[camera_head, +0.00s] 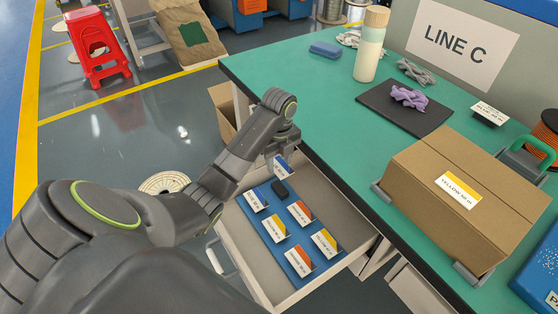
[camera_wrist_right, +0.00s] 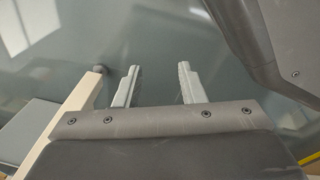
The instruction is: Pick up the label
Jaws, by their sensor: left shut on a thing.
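My left gripper (camera_head: 277,158) points down over the open drawer, partly hidden by its wrist. It is shut on a white and blue label (camera_head: 283,168) above the back end of the blue tray (camera_head: 268,228).
The drawer (camera_head: 347,208) stands open beside the green table (camera_head: 306,103). A red stool (camera_head: 96,45) stands at the back left.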

